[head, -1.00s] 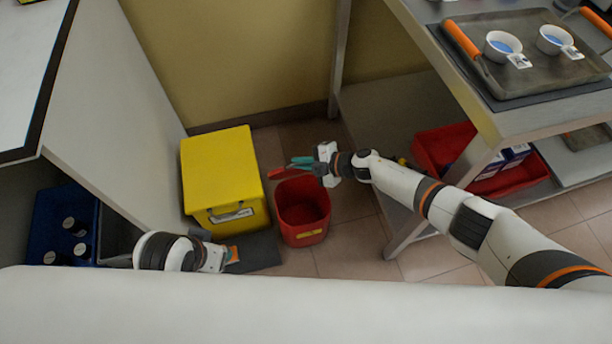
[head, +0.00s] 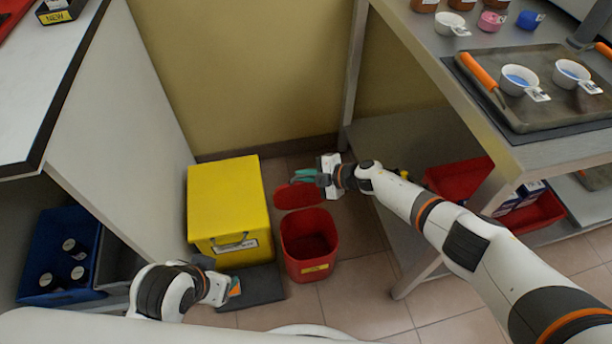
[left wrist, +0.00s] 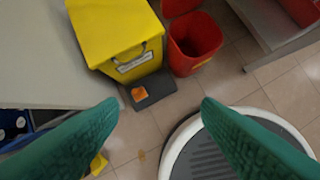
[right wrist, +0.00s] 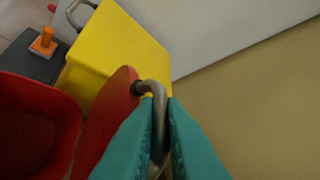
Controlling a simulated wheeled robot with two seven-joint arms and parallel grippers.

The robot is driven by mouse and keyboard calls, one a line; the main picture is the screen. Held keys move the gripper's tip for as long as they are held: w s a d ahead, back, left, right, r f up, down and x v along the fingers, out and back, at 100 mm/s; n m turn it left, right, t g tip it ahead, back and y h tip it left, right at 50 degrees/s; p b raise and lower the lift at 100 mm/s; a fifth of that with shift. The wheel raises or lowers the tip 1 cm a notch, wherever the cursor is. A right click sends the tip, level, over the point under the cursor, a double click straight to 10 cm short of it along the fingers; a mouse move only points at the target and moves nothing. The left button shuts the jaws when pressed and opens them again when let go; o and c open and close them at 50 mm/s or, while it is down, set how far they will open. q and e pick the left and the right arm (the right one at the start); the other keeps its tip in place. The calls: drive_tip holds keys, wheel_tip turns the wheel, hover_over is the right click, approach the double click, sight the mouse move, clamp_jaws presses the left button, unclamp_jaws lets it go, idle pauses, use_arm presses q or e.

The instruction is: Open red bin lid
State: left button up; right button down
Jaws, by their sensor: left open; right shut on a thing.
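The red bin (head: 308,246) stands on the floor to the right of the yellow bin, and its inside shows. Its red lid (head: 297,195) stands raised behind the opening; it also shows in the right wrist view (right wrist: 105,125). My right gripper (head: 305,177) is at the lid's upper edge. In the right wrist view its teal fingers are shut on a grey curved handle (right wrist: 158,105) fixed to the lid. My left gripper (left wrist: 160,105) is open and empty, low in front of the yellow bin; its fingertips are wide apart in the left wrist view.
A yellow bin (head: 228,200) stands left of the red bin, with a dark pedal plate (head: 257,287) in front. A blue crate (head: 45,240) with bottles is at the left. A metal table (head: 430,50) and a red tray (head: 460,180) are at the right.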

drive_tip(key=shift+d+f, duration=0.1)
drive_tip(key=shift+d, duration=0.05)
drive_tip(key=c, duration=1.6)
unclamp_jaws()
drive_tip(key=shift+o, duration=0.4)
drive_tip(key=shift+s, duration=0.1)
